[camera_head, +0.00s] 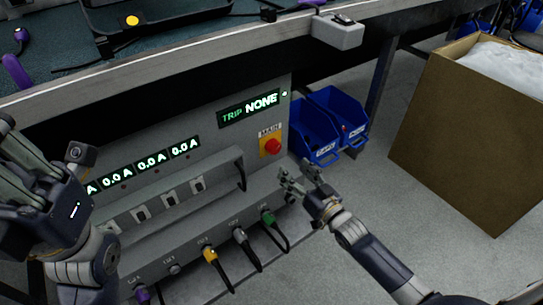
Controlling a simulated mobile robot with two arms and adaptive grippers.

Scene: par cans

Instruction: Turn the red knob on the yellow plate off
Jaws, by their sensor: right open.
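The red knob (273,146) sits on a yellow plate (264,155) at the right end of a grey panel under the bench, below a label reading MAIN. My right gripper (298,178) is open and empty, below and to the right of the knob and apart from it in the picture. Its fingers point up and left toward the panel. My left gripper (30,170) is at the left edge, large and close to the camera. Its fingertips are cut off or unclear, so its jaw state does not show.
A green display (248,108) reads TRIP NONE above the knob. Blue bins (335,115) stand right of the panel, and a cardboard box (460,130) is farther right. Cables with coloured plugs (210,255) hang along the lower ledge. The bench edge (220,65) overhangs the panel.

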